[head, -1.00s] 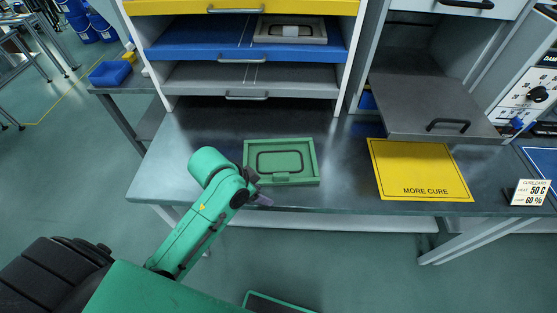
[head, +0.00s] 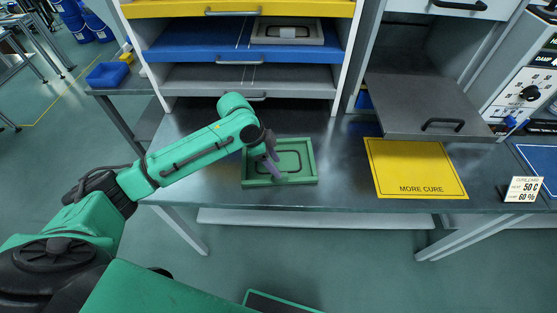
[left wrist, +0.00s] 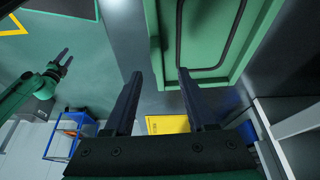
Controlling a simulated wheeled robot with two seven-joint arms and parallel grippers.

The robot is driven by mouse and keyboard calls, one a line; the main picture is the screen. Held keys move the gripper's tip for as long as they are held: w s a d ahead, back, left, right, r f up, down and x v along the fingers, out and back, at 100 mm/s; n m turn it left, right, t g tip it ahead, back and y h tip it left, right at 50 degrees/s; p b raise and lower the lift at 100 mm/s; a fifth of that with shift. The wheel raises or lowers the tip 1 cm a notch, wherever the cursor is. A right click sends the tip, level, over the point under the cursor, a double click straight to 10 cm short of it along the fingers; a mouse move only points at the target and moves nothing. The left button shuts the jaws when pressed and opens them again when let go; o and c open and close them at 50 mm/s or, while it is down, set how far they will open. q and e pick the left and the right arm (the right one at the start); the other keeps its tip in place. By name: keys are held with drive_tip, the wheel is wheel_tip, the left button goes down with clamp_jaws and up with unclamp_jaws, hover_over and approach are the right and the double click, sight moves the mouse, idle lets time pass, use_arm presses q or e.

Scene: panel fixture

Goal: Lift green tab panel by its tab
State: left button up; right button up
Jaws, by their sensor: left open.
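The green tab panel (head: 300,161) lies flat on the metal bench, a green tray-like frame with a dark rounded outline inside. My left gripper (head: 277,176) is over its front left part in the head view and hides the front-edge tab there.
A yellow "MORE CURE" mat (head: 417,169) lies to the right on the bench. A shelf rack with yellow, blue and grey drawers (head: 250,80) stands behind, holding a grey panel (head: 288,31). A grey pulled-out shelf (head: 425,105) overhangs at right. Bench left of the panel is clear.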

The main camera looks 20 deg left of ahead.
use_arm(q)
drive_tip(key=x, duration=0.1)
drive_tip(key=p+x, duration=0.1)
drive_tip(key=x, duration=0.1)
drive_tip(key=s+x, duration=0.1)
drive_tip(key=x, duration=0.1)
drive_tip(key=shift+a+f, duration=0.15)
drive_tip(key=shift+f, duration=0.1)
drive_tip(key=shift+w+f, duration=0.15)
drive_tip(key=shift+f, duration=0.1)
clamp_jaws()
drive_tip(key=shift+w+r, duration=0.1)
drive_tip(key=shift+r, duration=0.05)
idle(0.7)
